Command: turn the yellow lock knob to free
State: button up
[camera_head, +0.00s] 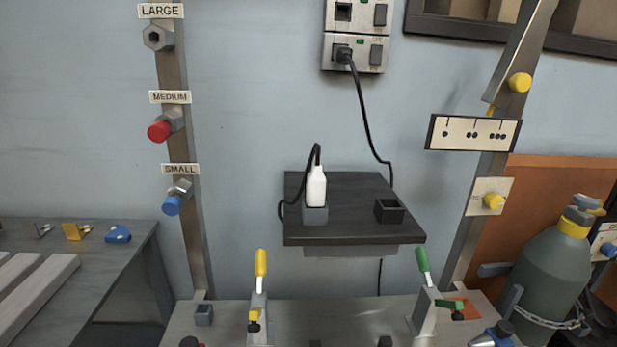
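The upper yellow knob (519,82) sits near a tilted metal bar. I cannot tell which one is the lock knob, or how either is turned. A smaller yellow knob (254,315) is low on the left clamp, below its yellow handle (261,262). My gripper is not in view, and nothing visible touches these knobs.
A grey-green gas cylinder (545,270) stands at right. A dark shelf (300,228) holds a white bottle-like tool (316,187). A green-handled clamp (423,262) rises from the bench. The left post carries labelled hex pieces.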

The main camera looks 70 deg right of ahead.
aim_at(492, 201)
jog(key=z, duration=2.95)
